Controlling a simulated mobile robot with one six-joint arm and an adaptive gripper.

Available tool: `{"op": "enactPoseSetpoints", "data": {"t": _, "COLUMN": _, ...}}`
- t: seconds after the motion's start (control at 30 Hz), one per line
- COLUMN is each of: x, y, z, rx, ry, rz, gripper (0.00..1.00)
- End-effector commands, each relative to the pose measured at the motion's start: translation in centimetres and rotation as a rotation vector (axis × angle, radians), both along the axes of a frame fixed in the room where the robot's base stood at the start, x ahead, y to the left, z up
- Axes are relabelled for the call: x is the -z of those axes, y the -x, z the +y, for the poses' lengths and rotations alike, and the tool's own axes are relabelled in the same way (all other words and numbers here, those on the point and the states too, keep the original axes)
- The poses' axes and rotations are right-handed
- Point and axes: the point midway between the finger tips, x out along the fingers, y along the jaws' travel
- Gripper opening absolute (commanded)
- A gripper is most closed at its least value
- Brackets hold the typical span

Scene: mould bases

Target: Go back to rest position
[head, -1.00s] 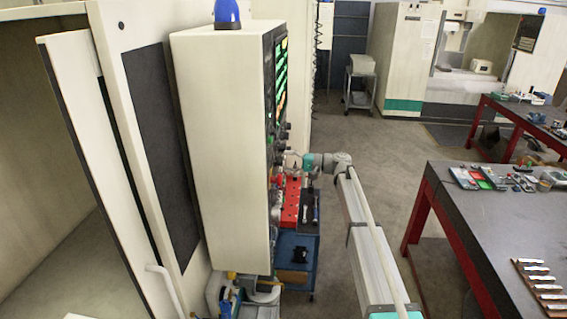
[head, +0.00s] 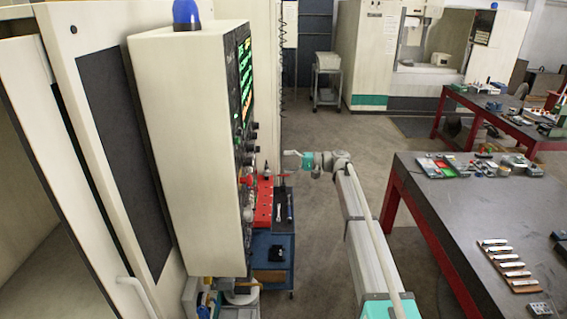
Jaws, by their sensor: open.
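My gripper (head: 290,162) is at the end of my outstretched arm in the middle of the head view. It points left toward the machine's control panel (head: 244,110). It is small in the view, and I see nothing held in it. It is above the red top (head: 264,203) of a blue tool cart and apart from the panel's knobs.
The large cream machine (head: 100,140) fills the left side. The blue cart (head: 272,258) stands beside its panel. A dark table (head: 470,215) with red legs and several small parts is at right.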

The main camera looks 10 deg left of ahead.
Motion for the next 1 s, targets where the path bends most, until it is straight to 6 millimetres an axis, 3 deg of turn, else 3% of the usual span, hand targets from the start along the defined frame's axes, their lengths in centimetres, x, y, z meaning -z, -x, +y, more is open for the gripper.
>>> {"op": "enactPoseSetpoints", "data": {"t": 0.33, "x": 0.1, "y": 0.1, "z": 0.0, "rx": 0.0, "ry": 0.002, "rz": 0.0, "gripper": 0.83}}
{"op": "enactPoseSetpoints", "data": {"t": 0.47, "x": 2.1, "y": 1.4, "z": -1.0, "rx": 0.008, "ry": 0.049, "rz": -0.011, "gripper": 0.83}}
{"op": "enactPoseSetpoints", "data": {"t": 0.67, "x": 8.1, "y": 5.0, "z": -4.2, "rx": 0.033, "ry": 0.209, "rz": -0.044, "gripper": 0.83}}
{"op": "enactPoseSetpoints", "data": {"t": 1.0, "x": 21.2, "y": 13.2, "z": -13.2, "rx": 0.091, "ry": 0.61, "rz": -0.111, "gripper": 0.83}}
